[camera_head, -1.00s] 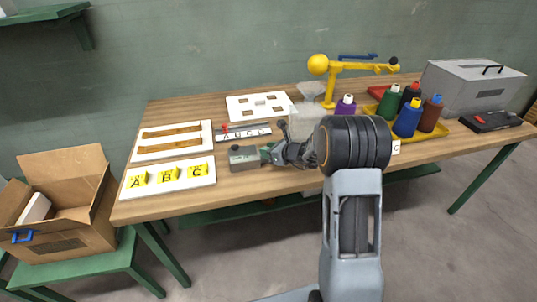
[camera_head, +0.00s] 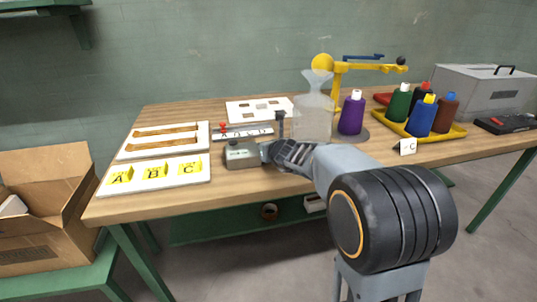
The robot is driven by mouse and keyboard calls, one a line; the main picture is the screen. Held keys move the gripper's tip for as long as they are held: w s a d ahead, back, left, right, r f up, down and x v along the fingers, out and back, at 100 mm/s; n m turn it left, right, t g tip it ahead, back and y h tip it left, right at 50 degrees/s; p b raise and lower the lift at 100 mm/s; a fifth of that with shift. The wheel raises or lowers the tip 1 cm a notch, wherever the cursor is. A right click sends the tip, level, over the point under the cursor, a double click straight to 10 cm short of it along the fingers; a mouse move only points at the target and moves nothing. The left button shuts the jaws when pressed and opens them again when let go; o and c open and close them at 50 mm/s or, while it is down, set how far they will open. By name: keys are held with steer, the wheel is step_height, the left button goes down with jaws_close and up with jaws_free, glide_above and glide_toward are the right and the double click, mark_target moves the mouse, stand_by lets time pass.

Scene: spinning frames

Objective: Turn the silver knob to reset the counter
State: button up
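A small grey counter box (camera_head: 241,155) sits on the wooden table, near its front edge. Its silver knob is not clear to see; my gripper (camera_head: 266,151) is at the box's right side, where it covers that face. The gripper points left and its fingertips are very close to the box or touching it. I cannot tell whether the fingers are open, shut or on the knob.
A board with yellow A, B, C labels (camera_head: 155,174) lies left of the box. A strip with a red knob (camera_head: 242,132) lies behind it. A clear bag-like container (camera_head: 313,118) and a purple bottle (camera_head: 352,113) stand right. A yellow tray (camera_head: 448,135) holds several bottles.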

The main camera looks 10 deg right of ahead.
steer(key=shift+r, duration=0.15)
steer(key=o, duration=0.6)
steer(key=shift+r+p, duration=0.1)
steer(key=shift+p, duration=1.05)
